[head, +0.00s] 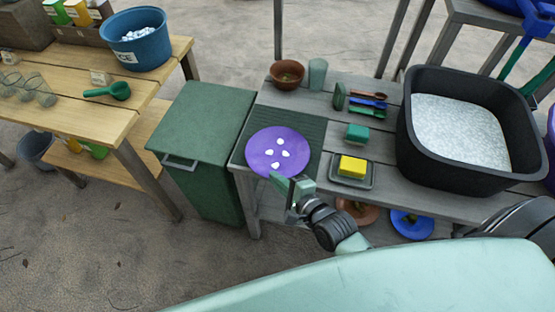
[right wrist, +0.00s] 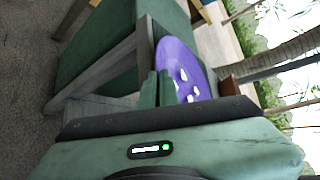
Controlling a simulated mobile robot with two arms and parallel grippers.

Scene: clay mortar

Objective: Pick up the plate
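The plate (head: 277,150) is purple with several white spots. It is over the dark green ribbed mat (head: 318,128) at the left end of the grey bench; I cannot tell whether it touches the mat. My right gripper (head: 283,184) is at the plate's near rim, at the bench's front edge. In the right wrist view, the two green fingers (right wrist: 157,90) are close together, with the rim of the plate (right wrist: 178,60) between them. The fingers hide part of the rim. My left gripper is not in view.
A yellow sponge (head: 352,166) on a tray and a teal block (head: 357,132) lie right of the mat. A black tub (head: 408,140) stands farther right. A brown bowl (head: 287,74) and a cup (head: 318,74) stand behind. A green bin (head: 205,125) adjoins the bench on the left.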

